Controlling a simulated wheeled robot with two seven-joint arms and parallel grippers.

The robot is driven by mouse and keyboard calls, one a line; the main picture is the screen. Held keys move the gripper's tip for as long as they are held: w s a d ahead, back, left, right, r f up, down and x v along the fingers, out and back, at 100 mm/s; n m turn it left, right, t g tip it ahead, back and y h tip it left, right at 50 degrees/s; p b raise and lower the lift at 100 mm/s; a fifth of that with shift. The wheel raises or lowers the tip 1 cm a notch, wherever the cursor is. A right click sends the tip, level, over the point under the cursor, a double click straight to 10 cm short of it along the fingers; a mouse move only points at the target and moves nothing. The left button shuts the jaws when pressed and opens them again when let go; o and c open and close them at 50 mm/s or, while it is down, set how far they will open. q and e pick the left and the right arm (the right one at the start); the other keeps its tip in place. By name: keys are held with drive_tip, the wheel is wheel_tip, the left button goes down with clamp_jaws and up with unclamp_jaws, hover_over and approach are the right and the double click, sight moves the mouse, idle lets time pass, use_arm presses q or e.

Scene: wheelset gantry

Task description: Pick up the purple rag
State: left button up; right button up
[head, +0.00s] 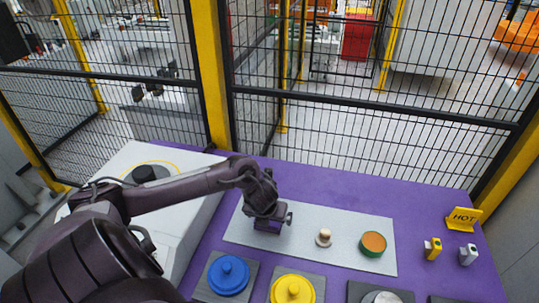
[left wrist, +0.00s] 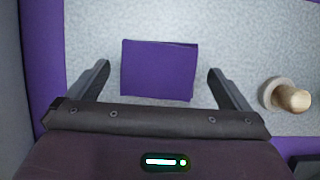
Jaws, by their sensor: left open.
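The purple rag (left wrist: 159,70) is a folded rectangle lying flat on the light grey mat (left wrist: 230,30). In the left wrist view it sits between the two fingers of my left gripper (left wrist: 158,74), with grey mat showing on both sides. The fingers are open and apart from the rag. In the head view my left gripper (head: 268,220) points down over the left part of the mat (head: 335,250), and the arm and gripper hide most of the rag. My right gripper is not in view.
A wooden-knobbed stamp-like piece (head: 323,238) stands right of the rag, then a green-rimmed orange disc (head: 373,243). Blue (head: 228,275) and yellow (head: 293,289) lids lie in front. A yellow HOT sign (head: 464,218) stands at the right. Mesh fencing (head: 350,130) runs behind the purple table.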

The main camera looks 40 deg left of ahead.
use_arm(q)
drive_tip(key=shift+x, duration=0.85)
drive_tip(key=shift+a+r, duration=0.1)
drive_tip(key=c, duration=1)
drive_tip(key=shift+c, duration=0.2)
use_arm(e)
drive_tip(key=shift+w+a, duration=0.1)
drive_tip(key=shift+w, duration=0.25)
use_arm(q)
drive_tip(key=shift+r, duration=0.1)
drive_tip(key=shift+r, duration=0.5)
wheel_tip(320, 180, up, 19)
drive_tip(key=p, duration=0.6)
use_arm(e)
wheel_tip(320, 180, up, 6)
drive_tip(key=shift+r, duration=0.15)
use_arm(q)
drive_tip(key=shift+f, duration=0.1)
